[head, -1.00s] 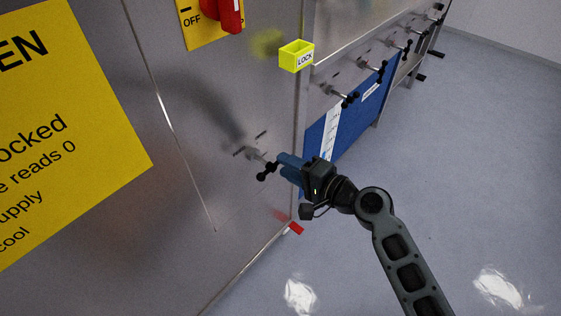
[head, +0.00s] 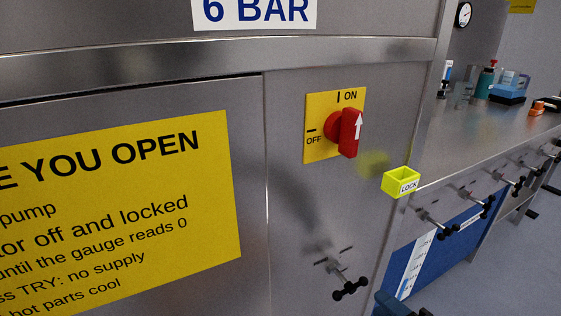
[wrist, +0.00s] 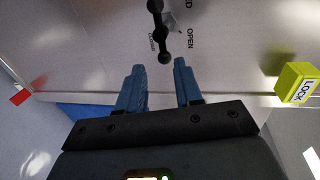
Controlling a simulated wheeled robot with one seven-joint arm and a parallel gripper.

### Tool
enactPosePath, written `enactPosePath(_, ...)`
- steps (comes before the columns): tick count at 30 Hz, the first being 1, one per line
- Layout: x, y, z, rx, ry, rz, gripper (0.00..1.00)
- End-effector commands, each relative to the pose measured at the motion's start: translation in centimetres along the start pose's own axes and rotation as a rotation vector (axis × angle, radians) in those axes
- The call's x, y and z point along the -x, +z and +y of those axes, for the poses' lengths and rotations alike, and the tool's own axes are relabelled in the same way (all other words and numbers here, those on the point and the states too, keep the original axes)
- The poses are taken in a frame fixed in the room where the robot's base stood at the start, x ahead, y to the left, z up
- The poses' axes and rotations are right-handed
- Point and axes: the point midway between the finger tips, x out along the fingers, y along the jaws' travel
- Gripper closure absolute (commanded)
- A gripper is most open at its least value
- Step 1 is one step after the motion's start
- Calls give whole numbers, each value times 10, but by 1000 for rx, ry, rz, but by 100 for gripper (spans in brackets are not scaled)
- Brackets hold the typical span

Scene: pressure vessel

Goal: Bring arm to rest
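My gripper (wrist: 160,85) shows in the wrist view with its two blue fingers apart and nothing between them. Just beyond the fingertips is a black valve handle (wrist: 159,32) on the steel panel, with OPEN lettering beside it. I cannot tell whether a finger touches the handle. In the head view only a blue part of my gripper (head: 392,304) shows at the bottom edge, just right of the same black handle (head: 350,289). The rest of my arm is out of the head view.
A red rotary switch (head: 347,132) on a yellow plate points to ON. A yellow LOCK box (head: 401,182) sits at the panel's right edge, also in the wrist view (wrist: 297,83). A steel bench (head: 475,140) with bottles and more black handles below stands at right. Open floor lies beyond.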

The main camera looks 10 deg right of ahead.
Motion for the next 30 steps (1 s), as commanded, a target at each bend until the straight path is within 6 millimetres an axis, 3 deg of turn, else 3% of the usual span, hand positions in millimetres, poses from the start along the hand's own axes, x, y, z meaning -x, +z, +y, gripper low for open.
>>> enactPosePath(5, 37, 16, 22, 124, 86, 56, 65)
enactPosePath(9, 88, 36, 38, 313, 181, 118, 65)
enactPosePath(14, 147, 56, 38, 550, 263, 168, 65)
enactPosePath(20, 218, 83, 12, 855, 323, 197, 65)
enactPosePath(24, 262, 102, -21, 1071, 333, 200, 65)
enactPosePath(30, 308, 128, -72, 1331, 310, 186, 65)
